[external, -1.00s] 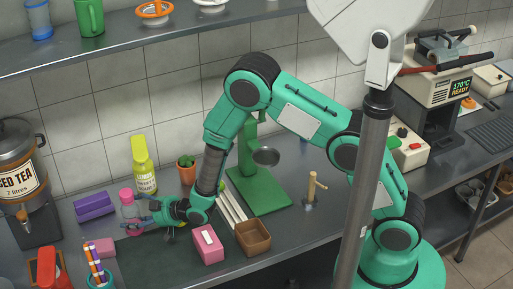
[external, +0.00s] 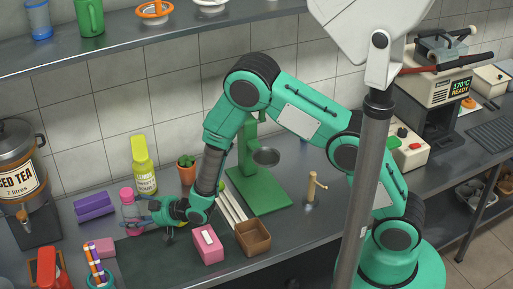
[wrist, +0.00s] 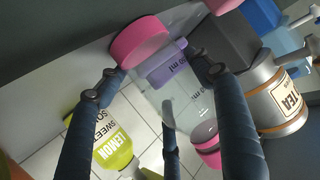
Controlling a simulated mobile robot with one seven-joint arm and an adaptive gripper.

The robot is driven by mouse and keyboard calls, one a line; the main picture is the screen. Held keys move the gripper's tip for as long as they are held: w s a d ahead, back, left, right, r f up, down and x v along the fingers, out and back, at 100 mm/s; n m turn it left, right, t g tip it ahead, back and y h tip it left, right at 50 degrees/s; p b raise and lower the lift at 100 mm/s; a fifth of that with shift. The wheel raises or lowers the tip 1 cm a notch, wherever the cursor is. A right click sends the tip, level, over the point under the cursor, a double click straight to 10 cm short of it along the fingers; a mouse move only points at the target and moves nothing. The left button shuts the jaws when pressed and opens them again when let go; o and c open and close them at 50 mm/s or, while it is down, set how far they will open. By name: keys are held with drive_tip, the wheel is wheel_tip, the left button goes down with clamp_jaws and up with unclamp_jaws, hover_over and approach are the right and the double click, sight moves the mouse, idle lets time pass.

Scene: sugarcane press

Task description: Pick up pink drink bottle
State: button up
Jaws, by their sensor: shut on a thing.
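The pink drink bottle (external: 130,210) has a clear body with pink ends. In the external view it stands upright at the left of the counter. My gripper (external: 147,212) reaches it from the right, with its dark fingers around the body. In the wrist view the bottle (wrist: 178,92) lies between my fingers (wrist: 160,80), which are shut on it. Part of its body is hidden behind the fingers. I cannot tell whether its base touches the counter.
A yellow-green lemon sweetener bottle (external: 144,168) stands just behind. A purple box (external: 94,207) and an iced tea dispenser (external: 20,180) are to the left. A pink box (external: 208,248) is right.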

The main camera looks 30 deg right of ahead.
sight(127, 192)
drive_tip(key=shift+r, duration=0.15)
drive_tip(key=shift+r+p, duration=0.95)
drive_tip(key=shift+r, duration=3.9)
